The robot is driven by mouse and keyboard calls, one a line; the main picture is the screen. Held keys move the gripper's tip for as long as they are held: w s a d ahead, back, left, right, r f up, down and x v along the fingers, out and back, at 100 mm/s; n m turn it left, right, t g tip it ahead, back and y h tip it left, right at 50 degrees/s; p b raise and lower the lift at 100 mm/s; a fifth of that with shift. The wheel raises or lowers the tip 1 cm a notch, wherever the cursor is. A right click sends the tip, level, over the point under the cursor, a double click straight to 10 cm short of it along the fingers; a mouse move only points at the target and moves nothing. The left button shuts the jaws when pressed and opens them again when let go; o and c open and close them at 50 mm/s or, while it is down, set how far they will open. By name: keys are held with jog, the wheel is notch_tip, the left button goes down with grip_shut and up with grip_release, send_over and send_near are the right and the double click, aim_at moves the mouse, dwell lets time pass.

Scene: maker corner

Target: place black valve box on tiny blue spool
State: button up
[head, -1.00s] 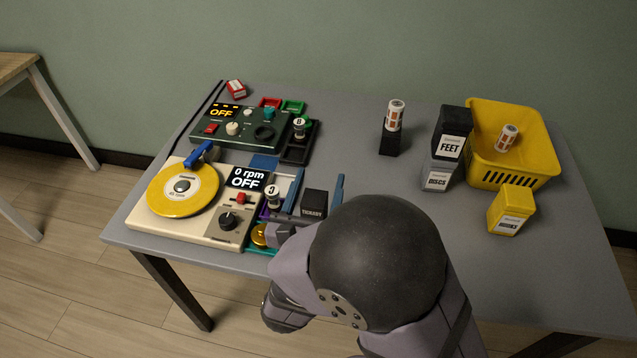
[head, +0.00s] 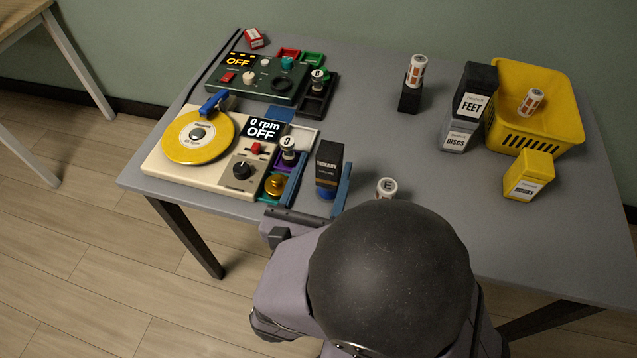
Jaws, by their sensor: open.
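The black box (head: 329,160), which I take to be the valve box, stands upright on top of a small blue spool (head: 326,194). A pale band and small print show on its front. Only a low part of the spool shows beneath it. My gripper (head: 324,162) is open at the table's front edge, with one blue finger on each side of the box. Gaps show between the fingers and the box, and it appears not to be gripped. My arm hides the table in front.
A cream turntable (head: 205,174) and a tray with a J-marked spool (head: 287,150) lie left. An E-marked spool (head: 386,188) stands right, close to my arm. A black FEET box (head: 474,90), yellow basket (head: 560,132) and yellow box (head: 527,175) stand farther right.

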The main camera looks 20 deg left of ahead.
jog(key=shift+s, duration=1.45)
jog(key=shift+r, duration=0.1)
notch_tip(320, 180, up, 5)
jog(key=w+d+m+g+h+p, duration=0.2)
jog(key=m+g+p, duration=0.65)
jog(key=p, duration=0.45)
jog(key=s+d+m+g+p, duration=0.1)
jog(key=d+m+g, duration=0.2)
jog(key=d+m, duration=0.4)
jog(key=s+d+f+m+g+y+p, duration=0.1)
jog(key=s+d+m+g, duration=0.1)
jog(key=d+m, duration=0.6)
jog(key=s+d+f+m+g+y+p, duration=0.1)
jog(key=d+m+g, duration=0.3)
jog(key=d+m, duration=0.4)
jog(key=m, duration=0.4)
jog(key=shift+s+p, duration=0.35)
jog(key=shift+s, duration=0.05)
jog(key=shift+m+g, duration=0.25)
